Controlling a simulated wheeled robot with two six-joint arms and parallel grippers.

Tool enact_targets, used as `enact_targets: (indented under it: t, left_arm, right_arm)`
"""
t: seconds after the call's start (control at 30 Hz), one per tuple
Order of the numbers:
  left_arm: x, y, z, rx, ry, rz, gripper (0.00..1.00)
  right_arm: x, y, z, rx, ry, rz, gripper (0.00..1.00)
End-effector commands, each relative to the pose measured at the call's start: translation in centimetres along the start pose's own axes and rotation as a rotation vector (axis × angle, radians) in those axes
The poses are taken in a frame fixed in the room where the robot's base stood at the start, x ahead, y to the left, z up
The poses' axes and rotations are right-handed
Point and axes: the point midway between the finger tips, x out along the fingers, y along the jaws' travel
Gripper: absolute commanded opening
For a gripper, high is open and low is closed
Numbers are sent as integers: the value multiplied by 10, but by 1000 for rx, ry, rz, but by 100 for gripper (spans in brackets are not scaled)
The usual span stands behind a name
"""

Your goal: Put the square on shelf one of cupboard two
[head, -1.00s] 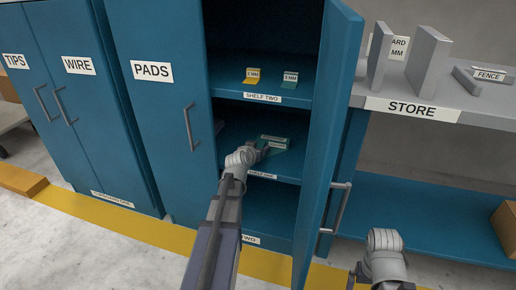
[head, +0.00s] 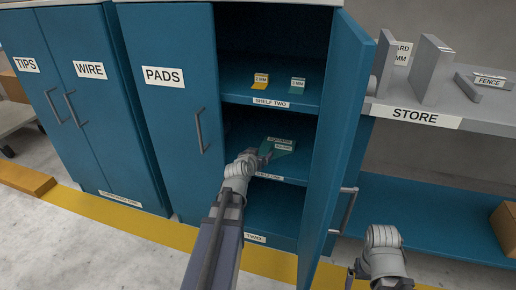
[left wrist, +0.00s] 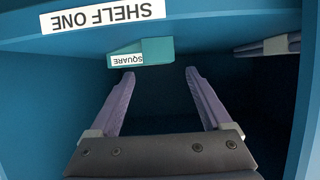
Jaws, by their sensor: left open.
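The square (head: 283,145) is a teal piece with a white SQUARE label. It rests on shelf one (head: 290,170) of the open cupboard, whose lower label ends in TWO. The left wrist view shows the square (left wrist: 158,50) upside down, just beyond the fingertips. My left gripper (head: 265,156) is at the front of that shelf beside the square. In the left wrist view its jaws (left wrist: 159,75) are apart with nothing between them. My right arm is at the lower right; its gripper (head: 354,276) shows only in part at the bottom edge.
Shelf two (head: 236,93) above holds a yellow piece (head: 261,81) and a teal piece (head: 298,85). The open door (head: 340,130) stands to the right of my left arm. The STORE bench (head: 480,118) holds grey panels. A grey item (left wrist: 268,44) shows at the wrist view's right.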

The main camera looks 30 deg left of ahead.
Motion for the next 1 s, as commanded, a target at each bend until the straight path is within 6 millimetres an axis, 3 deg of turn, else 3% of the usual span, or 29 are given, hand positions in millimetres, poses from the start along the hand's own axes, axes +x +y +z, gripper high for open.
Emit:
enact_targets:
  t: [0.03, 0.23, 1.0]
  left_arm:
    - [-14, 4, -4, 0, 0, 1, 82]
    - [-32, 12, -5, 3, 0, 3, 82]
    - [-32, 12, -4, 2, 0, 3, 82]
  right_arm:
    - [-8, 1, 1, 0, 0, 0, 100]
    - [-16, 2, 1, 0, -1, 0, 100]
    - [-16, 2, 1, 0, -1, 0, 100]
